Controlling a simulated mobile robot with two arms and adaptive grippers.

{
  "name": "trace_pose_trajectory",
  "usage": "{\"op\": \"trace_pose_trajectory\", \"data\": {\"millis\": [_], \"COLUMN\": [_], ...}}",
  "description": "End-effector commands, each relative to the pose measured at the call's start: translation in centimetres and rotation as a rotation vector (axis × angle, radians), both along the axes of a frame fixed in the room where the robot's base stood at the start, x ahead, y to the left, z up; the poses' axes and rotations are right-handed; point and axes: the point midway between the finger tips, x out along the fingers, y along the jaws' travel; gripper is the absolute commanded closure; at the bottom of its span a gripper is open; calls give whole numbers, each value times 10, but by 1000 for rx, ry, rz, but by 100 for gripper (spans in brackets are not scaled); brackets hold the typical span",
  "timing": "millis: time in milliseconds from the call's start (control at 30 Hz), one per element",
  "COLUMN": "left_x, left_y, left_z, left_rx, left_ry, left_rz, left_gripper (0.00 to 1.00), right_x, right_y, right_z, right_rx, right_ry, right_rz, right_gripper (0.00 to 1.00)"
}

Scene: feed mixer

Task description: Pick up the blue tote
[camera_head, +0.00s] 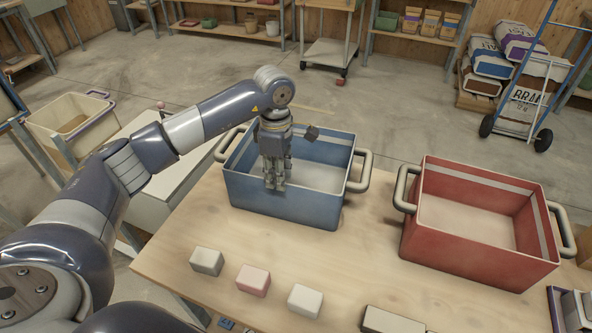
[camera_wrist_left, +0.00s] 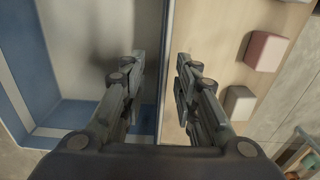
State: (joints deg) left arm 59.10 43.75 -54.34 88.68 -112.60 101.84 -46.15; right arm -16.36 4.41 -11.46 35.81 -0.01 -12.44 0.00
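The blue tote (camera_head: 322,207) stands upright on the wooden table, left of the red tote. It has a grey handle at each end and looks empty. My left gripper (camera_head: 274,184) points down at its near wall, toward the left end. In the left wrist view the gripper (camera_wrist_left: 162,75) is open, one finger on the inner side of the tote wall (camera_wrist_left: 167,35) and the other on the outer side, over the table. A gap shows between the fingers; I cannot tell whether either touches the wall. My right gripper is in neither view.
The red tote (camera_head: 453,263) stands to the right, its left handle near the blue tote's right handle. White and pink blocks (camera_head: 253,280) lie along the table's (camera_head: 190,225) near side. A hand truck (camera_head: 520,115) and feed bags stand at the back right.

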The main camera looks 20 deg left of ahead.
Motion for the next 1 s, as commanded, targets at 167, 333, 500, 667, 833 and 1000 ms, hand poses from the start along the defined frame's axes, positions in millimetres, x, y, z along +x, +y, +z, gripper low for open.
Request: {"op": "trace_pose_trajectory", "data": {"millis": [167,333,500,667,833,1000], "left_x": [-1,-1,-6,-5,-4,-4], "left_y": [-1,-1,-2,-2,-2,-2], "left_z": [-25,-35,-57,-79,-84,-84], "left_rx": [-1,-2,-2,-2,-2,-2], "left_ry": [2,2,4,2,-1,-1], "left_rz": [-1,-1,-1,-1,-1,-2], "left_gripper": [72,72,72,72,72,83], "right_x": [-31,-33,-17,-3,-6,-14], "right_y": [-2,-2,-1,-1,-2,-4], "right_z": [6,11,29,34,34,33], "right_rx": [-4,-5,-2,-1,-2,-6], "right_ry": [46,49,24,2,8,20], "right_rz": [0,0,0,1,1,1], "right_gripper": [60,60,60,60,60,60]}}
